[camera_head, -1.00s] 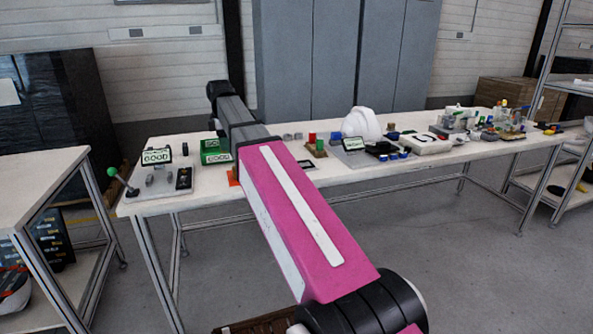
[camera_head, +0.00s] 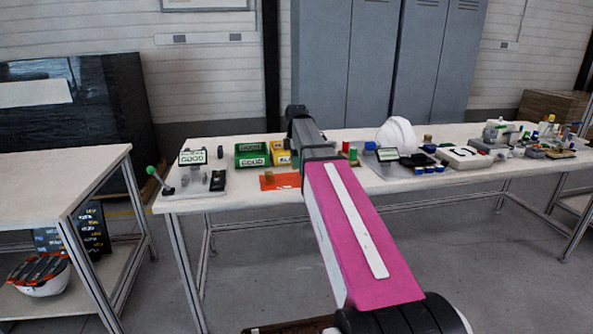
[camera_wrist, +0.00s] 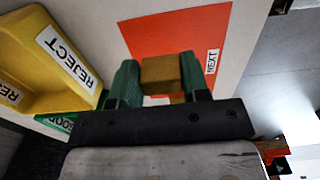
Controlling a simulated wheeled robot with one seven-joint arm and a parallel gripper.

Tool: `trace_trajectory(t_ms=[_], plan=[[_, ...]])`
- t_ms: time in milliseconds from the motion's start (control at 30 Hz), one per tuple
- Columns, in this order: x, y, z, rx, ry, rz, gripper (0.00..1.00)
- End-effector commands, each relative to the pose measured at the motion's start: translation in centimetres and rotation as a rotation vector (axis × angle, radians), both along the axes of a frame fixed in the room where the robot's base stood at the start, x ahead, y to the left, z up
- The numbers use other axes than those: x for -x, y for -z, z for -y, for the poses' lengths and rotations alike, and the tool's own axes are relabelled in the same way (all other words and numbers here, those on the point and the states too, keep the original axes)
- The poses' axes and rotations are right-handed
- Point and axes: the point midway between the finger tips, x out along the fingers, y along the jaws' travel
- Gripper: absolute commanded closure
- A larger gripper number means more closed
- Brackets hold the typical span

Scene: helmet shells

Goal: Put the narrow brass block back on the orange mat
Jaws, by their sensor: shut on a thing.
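My gripper (camera_wrist: 160,80) is shut on the narrow brass block (camera_wrist: 160,74), held between its green fingers. In the wrist view the block shows in front of the orange mat (camera_wrist: 180,38), near the mat's lower edge; I cannot tell whether it touches the mat. The mat carries a NEXT label and also shows in the head view (camera_head: 287,180), on the table left of my arm. A small brownish thing (camera_head: 269,176) shows at the mat's left end there; I cannot tell what it is. My fingers are hidden in the head view.
A yellow REJECT bin (camera_wrist: 45,55) and a green GOOD bin (camera_head: 251,155) stand behind the mat. A board with a green-knobbed lever (camera_head: 168,183) is to the left. A white helmet shell (camera_head: 397,135) and several small parts lie right of my arm.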

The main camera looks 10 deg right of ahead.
Motion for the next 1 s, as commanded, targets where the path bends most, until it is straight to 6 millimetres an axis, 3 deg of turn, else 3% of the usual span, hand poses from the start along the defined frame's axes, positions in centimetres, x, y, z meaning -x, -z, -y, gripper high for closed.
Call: trace_trajectory(t_ms=[333,733,767,833,1000], plan=[[0.1,3.6,0.0,0.0,0.0,-0.001,0.92],[0.0,4.2,0.0,0.0,0.001,0.0,0.92],[0.0,4.2,0.0,0.0,0.001,0.0,0.54],[0.0,4.2,0.0,0.0,0.001,0.0,0.32],[0.0,4.2,0.0,0.0,0.0,0.0,0.32]])
